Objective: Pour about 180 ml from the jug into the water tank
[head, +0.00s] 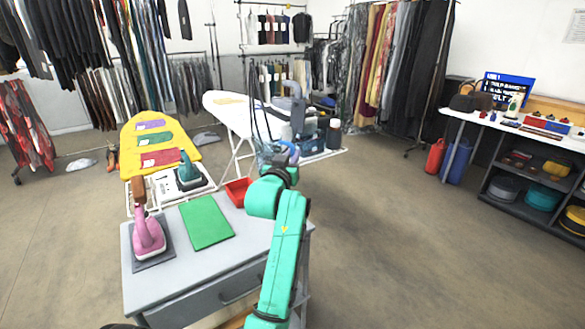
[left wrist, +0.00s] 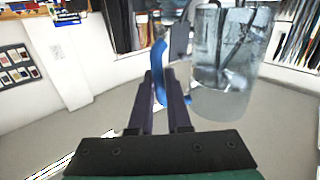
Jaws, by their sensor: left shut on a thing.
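My left gripper (head: 286,160) is shut on the blue handle of a clear jug (head: 267,157), in the air beyond the grey cabinet. In the left wrist view the two fingers (left wrist: 167,95) close around the handle (left wrist: 159,72), and the see-through jug body (left wrist: 222,75) is to their right. The jug looks roughly upright; its water level is hard to make out. A blue-grey appliance (head: 311,141), which may hold the water tank, stands just beyond and right of the jug. Its filling opening cannot be made out. My right gripper is out of view.
A white ironing board (head: 222,102) is behind the jug. The grey cabinet (head: 190,272) carries a pink iron (head: 148,236), a green mat (head: 206,222) and a red tray (head: 237,192). Open floor lies to the right.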

